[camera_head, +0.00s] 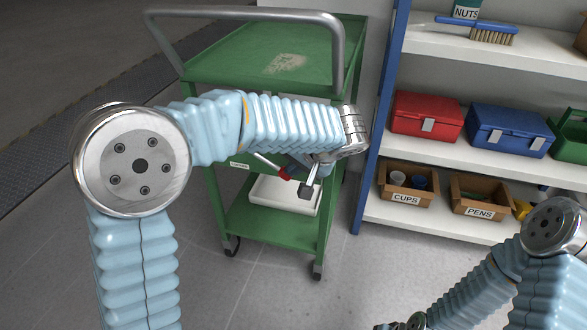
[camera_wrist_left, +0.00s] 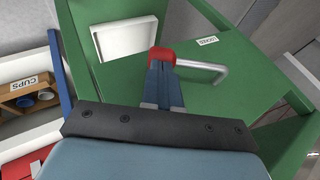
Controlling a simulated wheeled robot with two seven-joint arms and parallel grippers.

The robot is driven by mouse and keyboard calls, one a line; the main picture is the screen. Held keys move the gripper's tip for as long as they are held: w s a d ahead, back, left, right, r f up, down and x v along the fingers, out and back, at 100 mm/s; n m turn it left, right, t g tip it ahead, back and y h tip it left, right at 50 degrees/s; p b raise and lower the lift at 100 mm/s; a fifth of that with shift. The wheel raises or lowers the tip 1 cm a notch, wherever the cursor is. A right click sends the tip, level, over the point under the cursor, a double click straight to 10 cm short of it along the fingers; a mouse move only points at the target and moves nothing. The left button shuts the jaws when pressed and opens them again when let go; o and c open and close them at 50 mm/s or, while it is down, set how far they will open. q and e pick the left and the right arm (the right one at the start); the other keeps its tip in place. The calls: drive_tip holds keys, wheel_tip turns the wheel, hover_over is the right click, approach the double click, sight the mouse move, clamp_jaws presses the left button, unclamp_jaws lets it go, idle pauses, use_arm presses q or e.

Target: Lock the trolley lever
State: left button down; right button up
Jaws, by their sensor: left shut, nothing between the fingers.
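The green trolley (camera_head: 270,50) stands ahead of me; its green side panel also shows in the left wrist view (camera_wrist_left: 225,105). The lever (camera_head: 268,161) is a thin silver rod with a red end, on the trolley's near side. In the left wrist view the lever (camera_wrist_left: 204,67) shows as a bent silver rod beside its red part. My left gripper (camera_head: 293,166) is shut and empty, right by the red part. Its closed fingers (camera_wrist_left: 161,88) overlap the red part in the wrist view; I cannot tell whether they touch it. My right gripper's fingers are out of the picture.
A white tray (camera_head: 265,196) sits on the trolley's lower shelf. A shelf unit with a blue post (camera_head: 376,120) stands close on the right, with toolboxes and labelled bins. The grey floor (camera_head: 270,290) in front of the trolley is clear.

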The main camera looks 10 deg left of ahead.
use_arm(q)
drive_tip(key=f+y+b, duration=0.1)
drive_tip(key=a+f+y+b, duration=0.1)
drive_tip(key=f+y+b, duration=0.1)
drive_tip(key=f+m+t+y+b, duration=0.1)
drive_tip(key=f+y+b, duration=0.1)
drive_tip(key=shift+a+f, duration=0.2)
drive_tip(key=shift+a, duration=0.15)
drive_tip(key=shift+a+f+m+y+b, duration=0.15)
drive_tip(key=shift+a+f+y+b, duration=0.25)
drive_tip(key=shift+a+f+b, duration=0.4)
drive_tip(key=shift+a+f+m+y+b, duration=0.2)
drive_tip(key=shift+a+y+b, duration=0.3)
drive_tip(key=shift+b, duration=0.45)
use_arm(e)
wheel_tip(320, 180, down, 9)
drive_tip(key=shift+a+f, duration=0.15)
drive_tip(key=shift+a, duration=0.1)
use_arm(q)
drive_tip(key=shift+a+f, duration=0.1)
drive_tip(key=shift+a, duration=0.15)
